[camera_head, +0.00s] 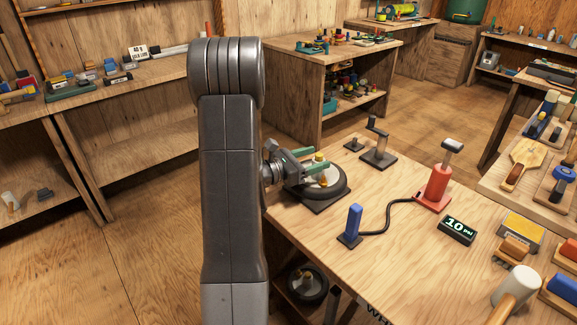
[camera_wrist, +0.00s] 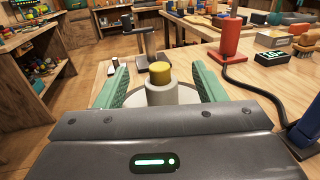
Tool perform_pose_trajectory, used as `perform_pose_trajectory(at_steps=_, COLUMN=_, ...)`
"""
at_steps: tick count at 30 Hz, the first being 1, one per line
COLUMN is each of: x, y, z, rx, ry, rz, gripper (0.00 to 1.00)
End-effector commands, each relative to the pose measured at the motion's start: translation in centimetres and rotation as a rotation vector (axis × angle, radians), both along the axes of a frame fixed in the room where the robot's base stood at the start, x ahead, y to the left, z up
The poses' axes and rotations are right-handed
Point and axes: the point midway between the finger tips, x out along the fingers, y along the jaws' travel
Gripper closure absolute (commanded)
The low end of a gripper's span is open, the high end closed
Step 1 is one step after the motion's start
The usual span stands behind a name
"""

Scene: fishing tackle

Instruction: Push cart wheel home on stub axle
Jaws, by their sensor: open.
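The cart wheel (camera_head: 338,190), a black tyre with a pale hub disc, lies flat over a dark base plate (camera_head: 318,207) at the bench's left edge. A yellow-topped grey post (camera_wrist: 160,76) stands up at the wheel's centre; it looks like the stub axle or hub. My gripper (camera_head: 318,163) is open above the wheel. In the wrist view its green fingers (camera_wrist: 162,84) stand on either side of the post, with visible gaps. My gripper body hides the near part of the wheel. How far down the wheel sits cannot be told.
A blue-handled tool (camera_head: 351,222) with a black hose, a red pump (camera_head: 436,187) and a 10 psi gauge (camera_head: 457,230) stand to the right. A crank stand (camera_head: 378,152) is behind. A mallet (camera_head: 515,290) lies at front right. Another wheel (camera_head: 308,285) is below the bench.

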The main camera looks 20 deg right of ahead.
Motion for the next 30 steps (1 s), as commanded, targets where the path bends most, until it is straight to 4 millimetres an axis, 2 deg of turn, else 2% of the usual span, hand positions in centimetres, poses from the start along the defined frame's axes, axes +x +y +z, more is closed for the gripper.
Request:
perform_pose_trajectory(at_steps=6, x=-0.6, y=4.2, z=0.0, rx=-0.001, ry=0.0, rz=0.007, gripper=0.36)
perform_pose_trajectory(at_steps=16, x=-1.5, y=9.5, z=0.0, rx=-0.001, ry=0.0, rz=0.005, gripper=0.36)
perform_pose_trajectory(at_steps=22, x=-1.8, y=11.3, z=0.1, rx=-0.002, ry=-0.002, rz=0.002, gripper=0.36)
perform_pose_trajectory(at_steps=30, x=-2.0, y=11.8, z=0.1, rx=-0.001, ry=-0.001, rz=0.0, gripper=0.36)
